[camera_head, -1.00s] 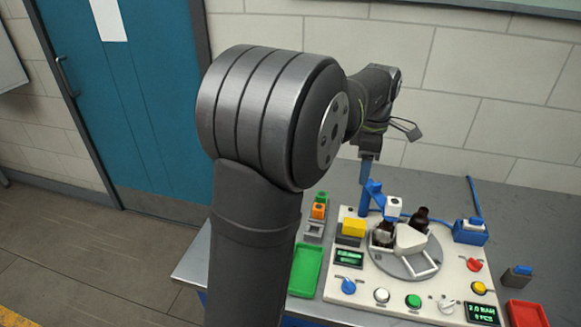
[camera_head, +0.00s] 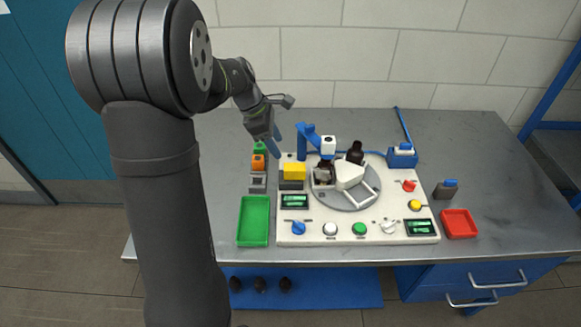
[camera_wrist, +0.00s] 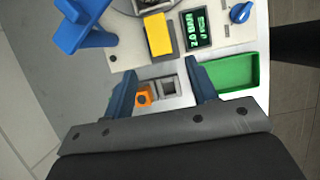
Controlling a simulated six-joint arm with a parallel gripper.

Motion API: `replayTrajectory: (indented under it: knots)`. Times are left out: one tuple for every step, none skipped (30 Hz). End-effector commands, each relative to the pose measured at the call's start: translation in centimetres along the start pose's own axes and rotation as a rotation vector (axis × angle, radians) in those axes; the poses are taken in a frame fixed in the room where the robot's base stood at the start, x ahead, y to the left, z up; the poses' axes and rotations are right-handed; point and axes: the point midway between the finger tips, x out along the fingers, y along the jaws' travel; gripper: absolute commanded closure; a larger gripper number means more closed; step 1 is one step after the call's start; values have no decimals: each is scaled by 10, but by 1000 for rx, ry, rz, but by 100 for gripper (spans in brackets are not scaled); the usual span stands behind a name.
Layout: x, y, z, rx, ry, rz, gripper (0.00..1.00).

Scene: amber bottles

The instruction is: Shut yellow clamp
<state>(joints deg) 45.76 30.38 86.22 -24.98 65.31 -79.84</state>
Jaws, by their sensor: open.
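The yellow clamp (camera_head: 294,171) is a small yellow block over a dark base at the left of the white board (camera_head: 300,216). It also shows in the wrist view (camera_wrist: 158,34), top centre, beyond my fingertips. I cannot tell whether the clamp is open or shut. My gripper (camera_head: 276,143) is above the table, behind and left of the clamp in the head view. In the wrist view its two blue fingers (camera_wrist: 160,78) stand wide apart with nothing held. They are apart from the clamp.
A blue post (camera_head: 303,140) stands close behind the clamp. A grey turntable (camera_head: 368,192) with dark bottles (camera_head: 356,152) is to its right. Orange (camera_head: 258,162) and grey (camera_head: 258,182) blocks stand left of the board. A green tray (camera_head: 254,222) lies in front of them.

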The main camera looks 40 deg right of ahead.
Motion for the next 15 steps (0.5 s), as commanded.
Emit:
replayTrajectory:
  knots:
    - [12, 0, 0, 0, 0, -4, 47]
    - [19, 0, 0, 0, 0, -4, 47]
    - [28, -1, 0, 0, 1, -4, 47]
    - [35, -1, 0, 1, 1, -6, 47]
    - [41, -1, 0, 1, 1, -5, 47]
    - [50, -1, 0, 1, 1, -5, 47]
    - [56, -1, 0, 1, 1, -4, 47]
    - [62, 0, 0, 0, 1, -4, 47]
    - [70, 0, 0, 0, 0, -3, 47]
    - [76, 0, 0, 0, 1, -4, 47]
    - [81, -1, 0, 0, 1, -5, 47]
    - [86, -1, 0, 0, 2, -3, 47]
    - [91, 0, 0, 0, 1, -3, 47]
    - [94, 0, 0, 0, 1, -3, 47]
    - [99, 0, 0, 0, 1, -2, 47]
